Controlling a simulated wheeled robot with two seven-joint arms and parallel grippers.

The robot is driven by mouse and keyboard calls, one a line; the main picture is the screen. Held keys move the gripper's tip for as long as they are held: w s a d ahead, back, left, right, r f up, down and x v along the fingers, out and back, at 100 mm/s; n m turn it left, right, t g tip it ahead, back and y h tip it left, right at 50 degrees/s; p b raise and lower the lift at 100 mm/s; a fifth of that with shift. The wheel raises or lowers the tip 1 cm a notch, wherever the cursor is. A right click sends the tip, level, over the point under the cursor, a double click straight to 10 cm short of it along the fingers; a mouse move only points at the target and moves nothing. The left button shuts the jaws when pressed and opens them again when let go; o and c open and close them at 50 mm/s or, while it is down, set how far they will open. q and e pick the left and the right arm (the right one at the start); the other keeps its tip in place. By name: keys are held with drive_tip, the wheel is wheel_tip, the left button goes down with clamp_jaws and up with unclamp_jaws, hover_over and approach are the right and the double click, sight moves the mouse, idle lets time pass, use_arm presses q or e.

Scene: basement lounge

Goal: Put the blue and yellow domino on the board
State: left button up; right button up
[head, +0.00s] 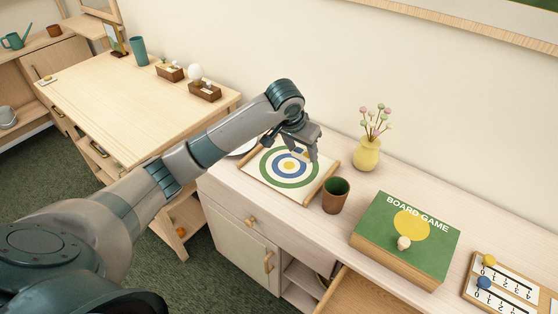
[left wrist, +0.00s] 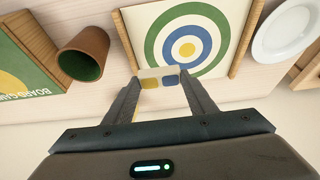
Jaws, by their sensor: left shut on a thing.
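The board (head: 307,197) is a cream sheet with green and blue rings around a yellow centre and wooden rods at two edges. It lies on the pale cabinet top and also shows in the left wrist view (left wrist: 136,20). My left gripper (head: 306,154) is over the board's far right part in the head view. My right gripper is not in view.
A brown cup with green inside (head: 335,195) stands close to the board's right side. A green board game box (head: 372,238) and a yellow flower vase (head: 367,154) are farther right. A white plate (left wrist: 285,30) is on the board's other side. An open drawer (head: 362,294) juts out below.

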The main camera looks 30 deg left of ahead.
use_arm(q)
drive_tip(key=a+f, duration=0.1)
drive_tip(key=a, duration=0.2)
drive_tip(key=a+f+p, duration=0.1)
drive_tip(key=a+f, duration=0.1)
drive_tip(key=a, duration=0.1)
drive_tip(key=w+a+f+p, duration=0.1)
drive_tip(key=a+f, duration=0.1)
drive_tip(key=a, duration=0.1)
drive_tip(key=shift+f, duration=0.1)
drive_tip(key=shift+w+a+f+p, duration=0.1)
drive_tip(key=shift+a+f+p, duration=0.2)
drive_tip(key=shift+a+f, duration=0.1)
drive_tip(key=shift+f+p, duration=0.75)
drive_tip(key=shift+f, duration=1.2)
drive_tip(key=shift+f, duration=0.15)
drive_tip(key=o, duration=1)
